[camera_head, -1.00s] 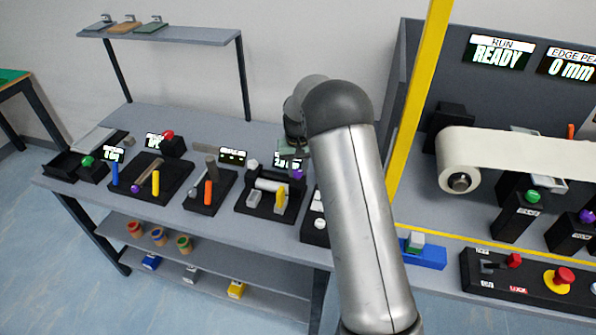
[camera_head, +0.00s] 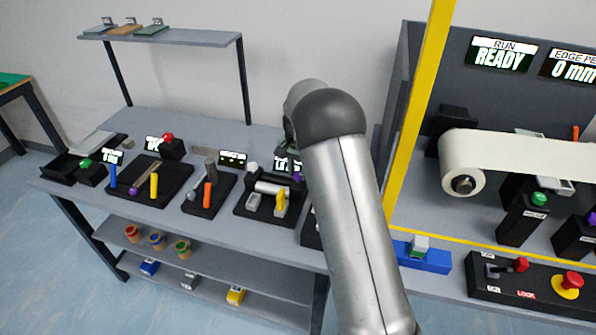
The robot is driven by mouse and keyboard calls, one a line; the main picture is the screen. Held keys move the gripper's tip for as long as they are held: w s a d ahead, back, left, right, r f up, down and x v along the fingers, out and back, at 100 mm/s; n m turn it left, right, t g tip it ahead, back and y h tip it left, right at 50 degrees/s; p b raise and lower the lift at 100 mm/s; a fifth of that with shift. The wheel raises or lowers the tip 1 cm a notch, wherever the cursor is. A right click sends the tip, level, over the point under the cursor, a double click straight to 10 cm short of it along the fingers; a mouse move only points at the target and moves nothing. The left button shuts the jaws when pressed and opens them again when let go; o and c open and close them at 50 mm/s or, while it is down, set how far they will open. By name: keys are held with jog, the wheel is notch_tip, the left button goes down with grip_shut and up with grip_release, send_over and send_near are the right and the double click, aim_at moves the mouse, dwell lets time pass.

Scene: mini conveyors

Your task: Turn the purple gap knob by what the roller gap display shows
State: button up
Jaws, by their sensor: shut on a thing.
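The roller station (camera_head: 246,208) stands on the long grey bench, with pale rollers (camera_head: 270,188) and a yellow part (camera_head: 280,203) at its front. A small purple knob (camera_head: 298,177) shows at its back right, close to the edge of my arm. The station's display (camera_head: 283,164) is behind the rollers, partly covered by my arm, and its text is not readable. My arm reaches over the bench from the lower right, and its wrist end comes down behind the dark elbow above this station. The gripper's fingers are hidden, so I cannot see what they touch.
Other stations with a yellow handle (camera_head: 154,185) and an orange handle (camera_head: 207,195) stand to the left. A yellow post (camera_head: 411,130) rises to the right of my arm. Beyond it are a white belt roll (camera_head: 464,180), a blue block (camera_head: 425,257) and a red stop button (camera_head: 571,281).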

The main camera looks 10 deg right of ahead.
aim_at(298, 175)
dwell(0.4)
jog(key=o, duration=1)
jog(key=shift+r, duration=0.1)
notch_tip(298, 175, up, 17)
jog(key=shift+r+b, duration=0.1)
jog(key=shift+b, duration=0.55)
